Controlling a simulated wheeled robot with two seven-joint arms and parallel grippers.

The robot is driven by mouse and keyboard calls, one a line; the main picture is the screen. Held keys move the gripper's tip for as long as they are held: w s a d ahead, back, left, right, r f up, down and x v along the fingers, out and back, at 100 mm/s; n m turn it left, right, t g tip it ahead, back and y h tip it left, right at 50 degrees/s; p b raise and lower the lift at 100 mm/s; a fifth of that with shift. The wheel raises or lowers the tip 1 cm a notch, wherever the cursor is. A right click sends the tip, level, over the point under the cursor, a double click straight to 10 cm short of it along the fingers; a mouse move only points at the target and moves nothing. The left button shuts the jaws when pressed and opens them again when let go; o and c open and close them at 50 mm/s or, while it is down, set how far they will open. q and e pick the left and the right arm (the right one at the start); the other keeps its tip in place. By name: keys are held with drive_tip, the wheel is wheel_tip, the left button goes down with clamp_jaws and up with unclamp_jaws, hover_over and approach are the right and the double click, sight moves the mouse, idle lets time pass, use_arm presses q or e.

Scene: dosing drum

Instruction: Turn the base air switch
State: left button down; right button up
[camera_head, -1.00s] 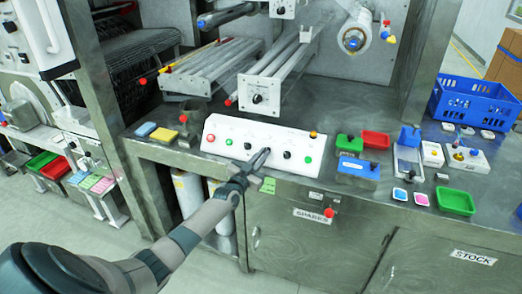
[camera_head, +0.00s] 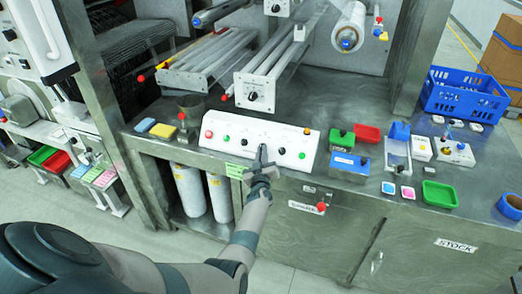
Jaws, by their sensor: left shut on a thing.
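A white control panel (camera_head: 290,136) stands near the front edge of the metal bench, with a row of small red, green and black knobs and buttons along its face. My left gripper (camera_head: 262,154) reaches up from below to the middle of this panel. Its fingers are shut on a small control there, and they hide it. I cannot read the labels, so I cannot tell for certain that this control is the base air switch. My right gripper is not in view.
Left of the panel are a blue pad and a yellow pad (camera_head: 163,131) and a metal cup (camera_head: 190,108). Rollers stand behind.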

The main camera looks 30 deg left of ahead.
use_arm(q)
drive_tip(key=shift+w+a+r+n, duration=0.15)
drive_tip(key=shift+r+n, duration=0.15)
drive_tip(key=shift+r, duration=0.15)
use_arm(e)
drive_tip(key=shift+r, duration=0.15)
use_arm(q)
drive_tip(key=c, duration=2)
unclamp_jaws()
drive_tip(key=shift+o, duration=0.7)
drive_tip(key=shift+f, duration=0.25)
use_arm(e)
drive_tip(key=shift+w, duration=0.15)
use_arm(q)
drive_tip(key=shift+f, duration=0.25)
